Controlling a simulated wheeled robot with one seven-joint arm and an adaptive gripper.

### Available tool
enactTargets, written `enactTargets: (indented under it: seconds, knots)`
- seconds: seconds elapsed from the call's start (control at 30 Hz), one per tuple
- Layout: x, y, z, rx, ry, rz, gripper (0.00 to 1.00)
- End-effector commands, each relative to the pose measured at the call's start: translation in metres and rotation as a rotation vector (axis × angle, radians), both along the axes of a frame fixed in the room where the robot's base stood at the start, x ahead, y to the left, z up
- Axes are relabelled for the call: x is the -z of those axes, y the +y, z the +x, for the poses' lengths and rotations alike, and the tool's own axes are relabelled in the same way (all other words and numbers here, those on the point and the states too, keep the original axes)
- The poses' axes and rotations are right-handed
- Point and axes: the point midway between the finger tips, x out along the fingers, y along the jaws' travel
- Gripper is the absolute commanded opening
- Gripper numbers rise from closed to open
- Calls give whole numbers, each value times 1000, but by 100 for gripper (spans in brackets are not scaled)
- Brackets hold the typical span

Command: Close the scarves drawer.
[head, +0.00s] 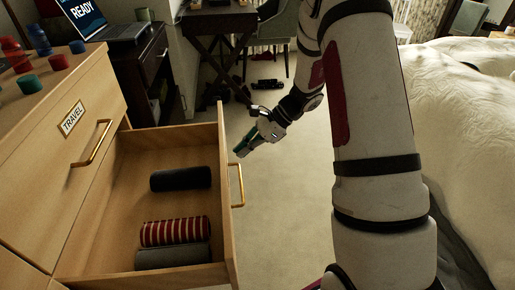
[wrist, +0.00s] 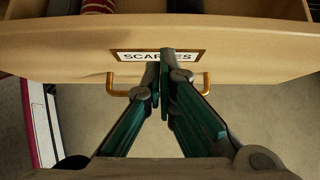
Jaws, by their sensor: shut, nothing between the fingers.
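The scarves drawer (head: 222,185) stands pulled open from the wooden dresser, with rolled scarves inside: a dark one (head: 181,179), a red striped one (head: 175,231) and a grey one (head: 172,256). Its front carries a brass handle (head: 237,185). In the wrist view, the drawer front (wrist: 240,45) crosses the top, with a "SCARVES" label (wrist: 140,56) partly hidden by my fingers. My gripper (head: 242,151) is shut and empty, outside the drawer near its front. In the wrist view, my gripper (wrist: 165,88) overlaps the label and handle (wrist: 112,86); contact cannot be told.
The closed travel drawer (head: 72,117) is above, with its own handle (head: 93,143). Coloured items (head: 58,62) stand on the dresser top. A laptop desk (head: 150,50) and chair (head: 283,35) are behind. A bed (head: 465,100) lies right; carpet (head: 275,200) between is clear.

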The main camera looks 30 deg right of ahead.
Motion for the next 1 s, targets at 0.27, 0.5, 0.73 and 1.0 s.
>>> enactTargets:
  seconds: [0.27, 0.5, 0.73, 1.0]
  knots:
    - [1, 16, 5, 1, 1, -2, 0]
    - [0, 16, 5, 1, 2, -1, 0]
    - [0, 22, 7, -1, 1, -1, 0]
    - [-1, 61, 19, -4, 2, 2, 0]
